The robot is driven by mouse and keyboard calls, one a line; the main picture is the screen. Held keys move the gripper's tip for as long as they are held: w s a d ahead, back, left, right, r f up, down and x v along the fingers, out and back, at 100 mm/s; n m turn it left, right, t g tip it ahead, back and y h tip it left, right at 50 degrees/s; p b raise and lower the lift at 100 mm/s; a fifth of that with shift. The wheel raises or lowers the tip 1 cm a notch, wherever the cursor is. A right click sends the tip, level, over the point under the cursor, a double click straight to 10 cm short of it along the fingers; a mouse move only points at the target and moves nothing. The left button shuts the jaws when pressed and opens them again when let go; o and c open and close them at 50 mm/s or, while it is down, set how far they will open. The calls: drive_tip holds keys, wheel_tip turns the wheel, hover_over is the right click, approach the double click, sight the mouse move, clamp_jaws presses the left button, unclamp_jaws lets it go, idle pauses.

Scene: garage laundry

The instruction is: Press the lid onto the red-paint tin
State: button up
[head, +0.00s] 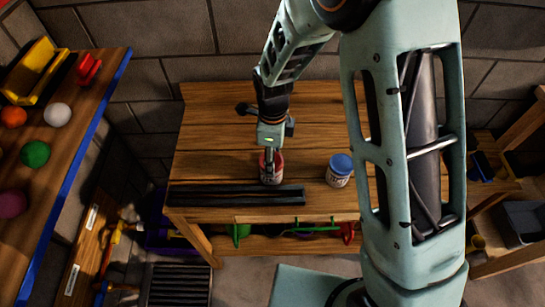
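The red-paint tin (276,174) stands upright on the wooden workbench (215,135), behind the dark rails. My gripper (269,162) points down at its top. The fingertips overlap the tin's top in this view, and I cannot tell whether they are open or shut. Whether the lid is on the tin or between the fingers is hidden by the gripper. A second tin with a blue lid (339,171) stands upright to the right, apart from the red tin.
Long dark rails (235,196) lie along the bench's front edge. A shelf (65,130) with coloured balls and a yellow bin (32,70) is at the left. The bench's left rear is clear. A grey bin (525,220) sits at the right.

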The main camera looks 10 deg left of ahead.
idle(0.4)
drive_tip(key=o, duration=0.9)
drive_tip(key=shift+c, duration=0.2)
drive_tip(key=shift+o, duration=0.4)
drive_tip(key=o, duration=0.4)
drive_tip(key=shift+r+p, duration=2.3)
drive_tip(key=shift+r, duration=1.2)
